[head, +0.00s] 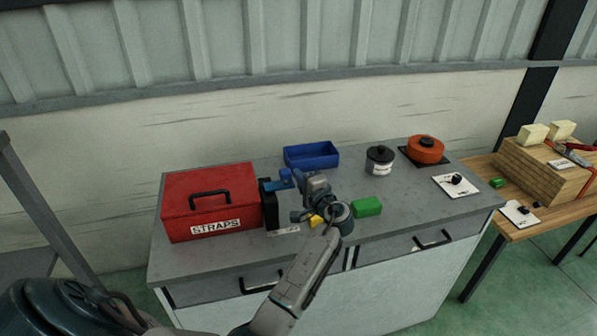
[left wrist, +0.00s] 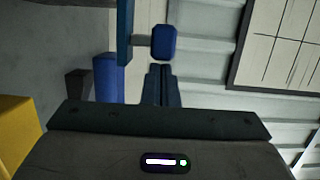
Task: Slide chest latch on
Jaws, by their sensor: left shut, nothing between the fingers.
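The latch is a blue bar (head: 281,185) with a blue knob (head: 285,174), at a black upright block (head: 269,207) just right of the red chest labelled STRAPS (head: 180,205). My left gripper (head: 299,178) is shut and empty, just right of the knob. In the left wrist view, the shut fingers (left wrist: 160,82) point at the blue knob (left wrist: 163,42), and the blue bar (left wrist: 124,35) is left of it. Whether the fingertips touch the knob I cannot tell. My arm and gripper hide part of the bench beside the latch. My right gripper is not in view.
A blue open bin (head: 328,161) stands behind the gripper. A green block (head: 367,207) and a partly hidden yellow piece (head: 316,221) lie near my wrist.

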